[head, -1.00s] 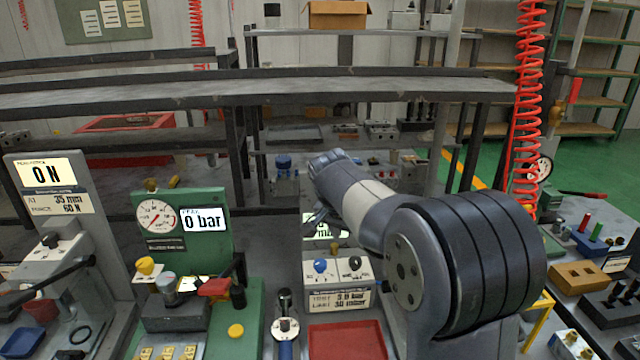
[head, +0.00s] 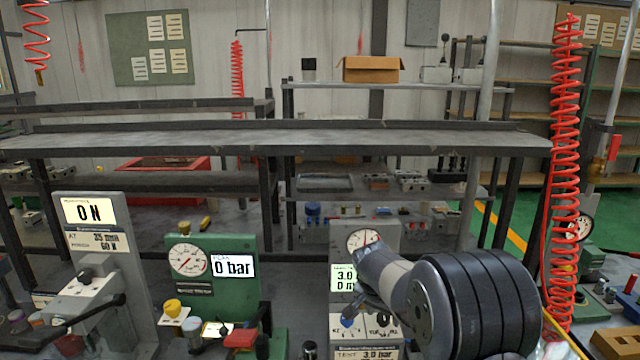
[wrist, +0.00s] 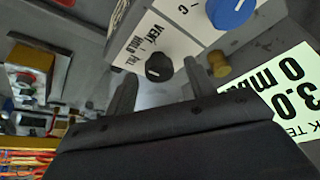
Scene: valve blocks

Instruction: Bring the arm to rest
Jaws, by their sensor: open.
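My arm shows at the lower right of the head view, with its dark ribbed joint nearest and its grey wrist end in front of a grey test unit (head: 375,232) with a round gauge. My gripper's fingers are not clear in the head view. In the wrist view my gripper (wrist: 160,88) is open, its two fingers apart with nothing between them. Beyond the fingers are a black knob (wrist: 159,67), a blue knob (wrist: 230,12) and a brass fitting (wrist: 219,63) on the test unit. I cannot tell whether the fingers touch anything.
A long grey shelf (head: 280,145) crosses behind. A red coiled hose (head: 562,180) hangs at the right.

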